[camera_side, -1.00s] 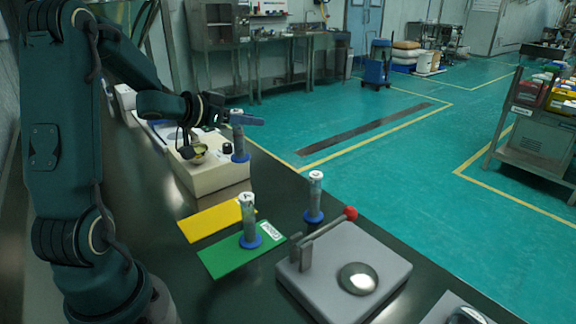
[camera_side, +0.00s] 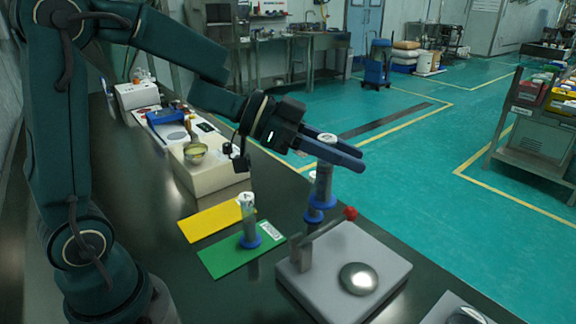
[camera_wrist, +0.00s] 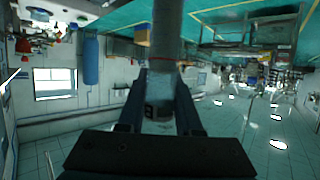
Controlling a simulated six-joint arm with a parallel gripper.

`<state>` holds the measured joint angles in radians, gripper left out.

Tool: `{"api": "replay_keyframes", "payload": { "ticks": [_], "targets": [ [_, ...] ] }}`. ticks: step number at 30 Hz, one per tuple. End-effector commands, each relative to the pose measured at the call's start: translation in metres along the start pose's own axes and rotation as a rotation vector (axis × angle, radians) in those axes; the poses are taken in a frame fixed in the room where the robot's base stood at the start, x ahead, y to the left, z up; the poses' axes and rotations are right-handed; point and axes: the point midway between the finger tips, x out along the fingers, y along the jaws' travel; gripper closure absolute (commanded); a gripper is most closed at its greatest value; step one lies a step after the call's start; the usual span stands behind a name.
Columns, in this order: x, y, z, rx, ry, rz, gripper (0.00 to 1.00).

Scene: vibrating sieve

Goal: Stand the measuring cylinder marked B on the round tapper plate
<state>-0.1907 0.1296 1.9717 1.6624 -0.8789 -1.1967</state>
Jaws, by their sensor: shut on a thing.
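My gripper (camera_side: 338,152) is shut on a measuring cylinder (camera_side: 323,180), a clear tube with a white cap and blue foot. It holds it upright in the air, behind the grey block (camera_side: 309,292) in the side view. In the wrist view the cylinder (camera_wrist: 166,35) runs between my fingers, and its mark looks like B. A shiny round plate (camera_side: 358,278), seemingly the tapper plate, sits on the grey block, with nothing on it. A red-knobbed lever (camera_side: 351,213) is beside it.
A cylinder marked A (camera_side: 249,225) stands on the green mat (camera_side: 223,259). The yellow mat (camera_side: 205,224) is bare. A cream machine with a metal bowl (camera_side: 196,152) stands farther back. Another grey block with a shiny disc (camera_side: 468,315) is cut off at the bottom right.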

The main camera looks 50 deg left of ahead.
Motion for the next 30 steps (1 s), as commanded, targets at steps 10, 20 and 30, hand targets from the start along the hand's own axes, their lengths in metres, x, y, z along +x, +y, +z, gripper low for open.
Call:
{"api": "replay_keyframes", "payload": {
  "ticks": [10, 20, 30],
  "targets": [
    [0.065, 0.049, 0.021, -0.003, -0.006, 0.005, 1.00],
    [0.087, 0.063, 0.029, -0.003, -0.004, -0.001, 1.00],
    [0.101, 0.062, 0.062, -0.003, -0.003, -0.003, 1.00]
  ]
}}
